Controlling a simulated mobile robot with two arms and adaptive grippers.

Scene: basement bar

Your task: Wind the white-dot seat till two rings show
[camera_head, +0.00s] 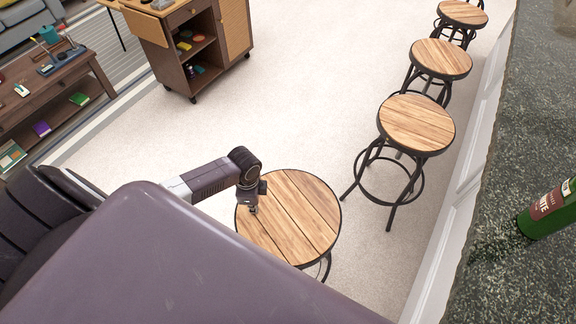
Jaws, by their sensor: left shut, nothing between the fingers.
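The nearest round wooden stool seat (300,225) has a dark rim and stands just beyond my body. My left gripper (253,211) is shut and empty, low over the left part of this seat; I cannot tell whether it touches. No white dot can be made out on any seat, and the near seat's left edge is partly hidden by my arm. Its post and any rings are hidden under the seat. Further stools stand in a row: one at the middle right (417,123), one behind it (440,58) and one at the top (462,13). My right gripper is not in view.
A dark stone bar counter (520,130) with a green bottle (548,212) runs along the right. A wooden cart (195,45) stands at the back, and a low brown table (55,85) at the left. The pale floor (270,120) between is clear.

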